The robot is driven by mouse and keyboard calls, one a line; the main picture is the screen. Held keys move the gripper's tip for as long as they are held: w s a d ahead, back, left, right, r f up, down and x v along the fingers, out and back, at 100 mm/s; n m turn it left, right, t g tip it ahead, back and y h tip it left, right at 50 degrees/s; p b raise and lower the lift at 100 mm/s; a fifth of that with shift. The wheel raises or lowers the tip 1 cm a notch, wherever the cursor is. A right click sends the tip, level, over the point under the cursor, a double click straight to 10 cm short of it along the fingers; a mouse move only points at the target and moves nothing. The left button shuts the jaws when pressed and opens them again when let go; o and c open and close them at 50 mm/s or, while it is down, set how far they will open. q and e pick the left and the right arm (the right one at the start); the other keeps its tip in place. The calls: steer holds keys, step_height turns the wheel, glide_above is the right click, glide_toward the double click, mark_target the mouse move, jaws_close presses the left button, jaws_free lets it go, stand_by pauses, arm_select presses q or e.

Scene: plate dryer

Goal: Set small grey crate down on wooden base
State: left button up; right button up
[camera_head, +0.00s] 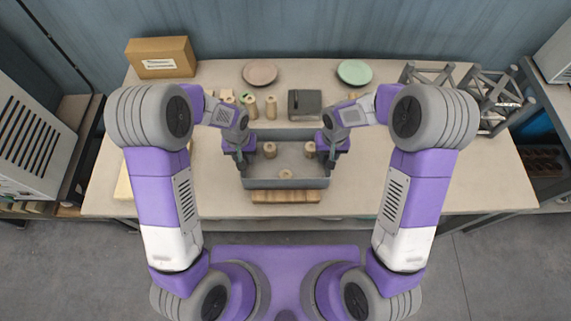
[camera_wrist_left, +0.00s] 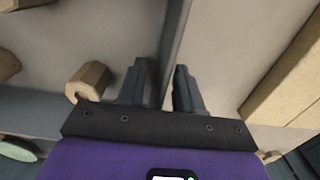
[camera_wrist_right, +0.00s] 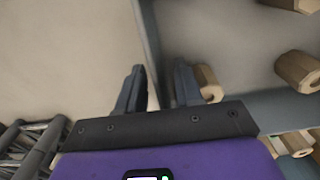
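The small grey crate (camera_head: 286,184) is in front of the table's middle, with wooden cylinders inside it. The wooden base (camera_head: 286,197) shows as a strip past the crate's near side; the rest is hidden under the crate. My left gripper (camera_head: 243,163) is at the crate's left wall, and in the left wrist view its fingers (camera_wrist_left: 161,68) straddle that wall closely. My right gripper (camera_head: 328,162) is at the right wall, and its fingers (camera_wrist_right: 159,68) straddle it likewise. Both look shut on the crate walls. I cannot tell whether the crate touches the base.
Several wooden cylinders (camera_head: 270,107) and a dark grey box (camera_head: 304,104) stand behind the crate. A pink plate (camera_head: 260,72), a green plate (camera_head: 355,72) and a cardboard box (camera_head: 161,57) are at the back. Grey racks (camera_head: 490,95) stand at right. The table right of the crate is clear.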

arm_select(q)
step_height(320, 180, up, 12)
steer(key=shift+f, duration=0.15)
arm_select(e)
steer(key=shift+r, duration=0.15)
step_height(320, 180, up, 12)
steer(key=shift+f, duration=0.1)
stand_by(0.5)
stand_by(0.5)
